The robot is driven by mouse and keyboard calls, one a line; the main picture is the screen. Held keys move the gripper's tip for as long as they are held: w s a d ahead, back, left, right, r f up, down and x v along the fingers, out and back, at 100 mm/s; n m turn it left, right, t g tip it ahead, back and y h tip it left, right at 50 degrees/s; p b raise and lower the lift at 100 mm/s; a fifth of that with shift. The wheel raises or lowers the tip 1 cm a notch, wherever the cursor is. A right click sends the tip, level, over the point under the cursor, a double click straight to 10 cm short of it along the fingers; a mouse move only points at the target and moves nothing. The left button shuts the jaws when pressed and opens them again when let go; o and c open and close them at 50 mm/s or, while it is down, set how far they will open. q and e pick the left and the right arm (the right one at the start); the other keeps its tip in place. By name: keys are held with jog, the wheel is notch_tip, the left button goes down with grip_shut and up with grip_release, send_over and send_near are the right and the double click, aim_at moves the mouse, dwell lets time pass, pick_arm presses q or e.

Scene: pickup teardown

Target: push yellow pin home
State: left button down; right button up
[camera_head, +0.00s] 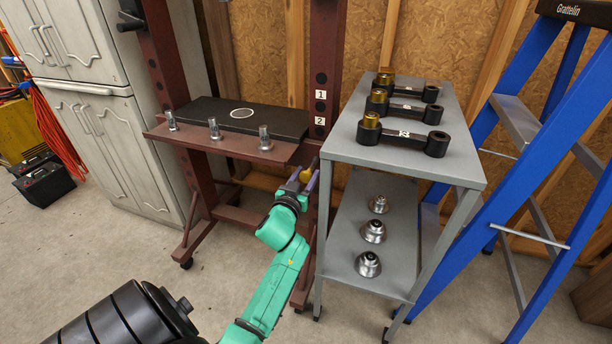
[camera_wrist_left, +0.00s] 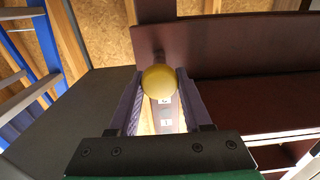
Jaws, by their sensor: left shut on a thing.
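The yellow pin (camera_wrist_left: 160,82) shows as a round yellow head between the two purple fingers of my left gripper (camera_wrist_left: 165,88) in the left wrist view. My left gripper (camera_head: 309,180) is shut on it, beside the dark red upright post (camera_head: 323,100) in the head view. My right gripper is not in view.
A dark red shelf (camera_head: 225,143) carries several bolts and a black slab (camera_head: 205,113). A grey two-tier cart (camera_head: 385,147) with black arms and metal cones stands close right of my gripper. A blue ladder (camera_head: 520,160) is further right.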

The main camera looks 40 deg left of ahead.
aim_at(311, 165)
pick_arm(q)
jog(key=shift+f, duration=0.1)
dwell(0.5)
jog(key=shift+w, duration=0.3)
jog(key=b+x, duration=0.1)
jog(key=x, duration=0.3)
jog(key=shift+s, duration=0.1)
jog(key=shift+r, duration=0.25)
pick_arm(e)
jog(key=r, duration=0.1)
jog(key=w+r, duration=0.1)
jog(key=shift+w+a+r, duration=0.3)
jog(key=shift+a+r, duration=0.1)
pick_arm(q)
jog(key=c, duration=0.6)
grip_release()
jog(key=shift+o, duration=1.3)
jog(key=shift+w+a+f, duration=0.1)
jog(key=shift+w+f, duration=0.1)
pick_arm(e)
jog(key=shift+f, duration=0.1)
